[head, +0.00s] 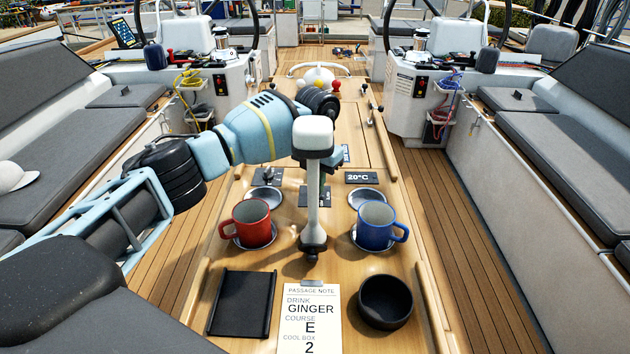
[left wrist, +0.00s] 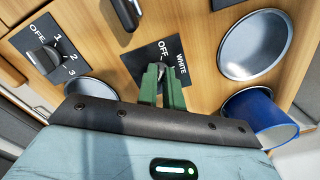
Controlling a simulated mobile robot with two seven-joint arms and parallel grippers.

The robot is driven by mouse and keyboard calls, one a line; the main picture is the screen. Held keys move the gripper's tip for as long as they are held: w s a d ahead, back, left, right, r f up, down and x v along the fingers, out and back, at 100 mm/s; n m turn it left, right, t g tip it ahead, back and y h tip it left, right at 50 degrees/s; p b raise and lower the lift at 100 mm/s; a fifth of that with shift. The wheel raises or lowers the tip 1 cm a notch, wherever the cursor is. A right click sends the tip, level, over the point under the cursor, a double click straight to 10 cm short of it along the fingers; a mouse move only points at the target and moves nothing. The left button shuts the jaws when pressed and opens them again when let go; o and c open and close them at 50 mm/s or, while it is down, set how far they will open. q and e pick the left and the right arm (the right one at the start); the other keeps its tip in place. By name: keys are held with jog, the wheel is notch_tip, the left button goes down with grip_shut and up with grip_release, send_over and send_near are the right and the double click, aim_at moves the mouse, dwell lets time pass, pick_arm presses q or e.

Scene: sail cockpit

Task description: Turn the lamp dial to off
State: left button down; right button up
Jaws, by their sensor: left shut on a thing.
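The lamp dial's black plate (left wrist: 140,64) shows in the left wrist view with the words OFF and WHITE; the rest of its marks are covered. My left gripper (left wrist: 163,74) has its green fingers shut on the dial's knob, which is mostly hidden between them. I cannot tell which mark the knob points to. Part of a dark plate (head: 303,196) shows beside that post. My right gripper is not in view.
Another dial (left wrist: 45,60) marked OFF, 1, 2, 3 is left of the lamp plate in the wrist view. A red mug (head: 252,222) and a blue mug (head: 376,226) flank the post. A tray (head: 243,303), passage note (head: 309,320) and black bowl (head: 385,301) lie nearer.

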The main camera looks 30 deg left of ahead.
pick_arm(q)
jog(key=shift+n, duration=0.4)
jog(key=c, duration=1.5)
grip_release()
jog(key=shift+c, duration=0.2)
jog(key=shift+r, duration=3.95)
jog(key=shift+a, duration=0.1)
